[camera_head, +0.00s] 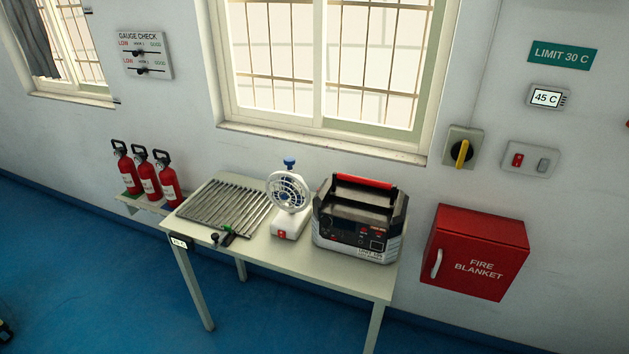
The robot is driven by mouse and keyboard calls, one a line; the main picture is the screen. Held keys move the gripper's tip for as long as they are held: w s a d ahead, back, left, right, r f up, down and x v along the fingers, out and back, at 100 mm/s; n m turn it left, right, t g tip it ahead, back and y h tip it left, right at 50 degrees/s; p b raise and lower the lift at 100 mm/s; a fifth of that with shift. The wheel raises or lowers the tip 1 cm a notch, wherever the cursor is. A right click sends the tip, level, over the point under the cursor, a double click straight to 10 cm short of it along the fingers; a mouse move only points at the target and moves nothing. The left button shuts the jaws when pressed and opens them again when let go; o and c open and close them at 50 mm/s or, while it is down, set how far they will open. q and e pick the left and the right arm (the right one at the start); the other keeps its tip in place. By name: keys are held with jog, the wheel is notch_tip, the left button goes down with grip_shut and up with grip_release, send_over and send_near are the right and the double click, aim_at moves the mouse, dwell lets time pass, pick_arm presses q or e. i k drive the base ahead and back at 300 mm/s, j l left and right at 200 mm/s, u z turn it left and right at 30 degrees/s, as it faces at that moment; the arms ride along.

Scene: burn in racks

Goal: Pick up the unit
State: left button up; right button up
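The likely unit is a boxy black and grey device (357,224) with a red top handle (365,181). It stands upright at the right end of the pale table (330,274), with a small dark screen, sockets and a "LIMIT" label on its front. Nothing is touching its handle. Neither of my grippers can be made out in this view.
A white fan (289,192) stands just left of the unit, beside a slatted metal rack (226,207). Three red extinguishers (147,178) stand on a low shelf at left. A red fire blanket cabinet (475,252) hangs right of the table.

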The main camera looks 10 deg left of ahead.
aim_at(338, 218)
jog(key=i+l+u, duration=0.1)
jog(key=u, duration=1.5)
jog(key=l, duration=3.45)
jog(key=j+z, duration=0.1)
jog(key=j, duration=0.9)
jog(key=i+j, duration=0.1)
jog(key=j, duration=0.35)
jog(key=i+j+z, duration=0.15)
jog(key=j, duration=0.75)
jog(key=z, duration=0.05)
